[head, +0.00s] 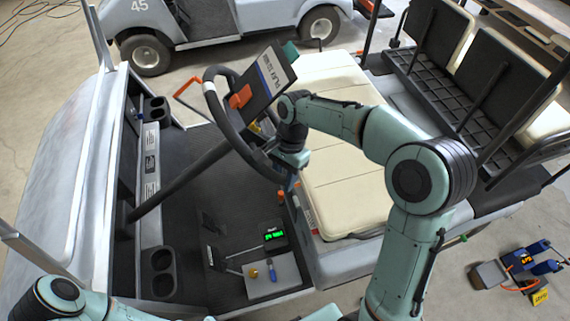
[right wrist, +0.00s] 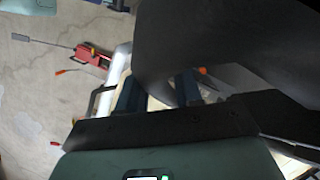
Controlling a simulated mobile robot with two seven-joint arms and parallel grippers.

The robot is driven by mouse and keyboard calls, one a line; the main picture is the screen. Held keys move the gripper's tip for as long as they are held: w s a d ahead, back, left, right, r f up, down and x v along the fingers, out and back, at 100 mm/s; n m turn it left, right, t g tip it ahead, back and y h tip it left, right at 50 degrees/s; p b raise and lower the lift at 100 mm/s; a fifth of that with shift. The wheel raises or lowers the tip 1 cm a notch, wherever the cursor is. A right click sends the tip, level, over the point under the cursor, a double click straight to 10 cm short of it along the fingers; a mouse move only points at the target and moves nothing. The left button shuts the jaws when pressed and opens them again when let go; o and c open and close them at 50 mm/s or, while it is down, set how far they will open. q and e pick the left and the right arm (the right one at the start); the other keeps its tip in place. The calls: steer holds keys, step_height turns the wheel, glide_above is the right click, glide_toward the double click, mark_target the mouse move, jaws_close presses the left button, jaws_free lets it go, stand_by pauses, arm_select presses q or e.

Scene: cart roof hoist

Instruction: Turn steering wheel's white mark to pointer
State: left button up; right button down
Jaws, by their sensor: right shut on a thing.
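The black steering wheel (head: 222,120) stands tilted on its dark column in the cart's front. A white mark (head: 210,86) shows on the upper left of its rim. An orange piece (head: 241,96), which looks like the pointer, sits by the dark lettered panel, to the right of the white mark and apart from it. My right gripper (head: 287,178) is shut on the wheel's lower right rim. Its fingertips are partly hidden in the head view. In the right wrist view, the fingers (right wrist: 158,92) are beside a large dark surface. My left gripper is out of view.
The cream seat (head: 335,150) lies just right of the wheel. A lettered panel (head: 267,82) stands behind the rim. A grey box and a green-lit display (head: 274,235) are on the floor by the pedals. Another cart (head: 210,25) stands behind.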

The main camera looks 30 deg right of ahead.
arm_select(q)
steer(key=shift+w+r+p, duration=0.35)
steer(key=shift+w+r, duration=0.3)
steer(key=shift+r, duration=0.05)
arm_select(e)
steer(key=shift+a+r+m, duration=0.3)
steer(key=shift+r, duration=0.25)
steer(key=c, duration=0.8)
jaws_free()
steer(key=shift+c, duration=0.2)
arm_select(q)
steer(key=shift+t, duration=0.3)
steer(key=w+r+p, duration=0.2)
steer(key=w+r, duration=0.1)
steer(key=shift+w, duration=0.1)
arm_select(e)
steer(key=v, duration=1.3)
steer(key=shift+w, duration=0.2)
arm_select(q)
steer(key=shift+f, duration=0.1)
arm_select(e)
steer(key=shift+d, duration=0.1)
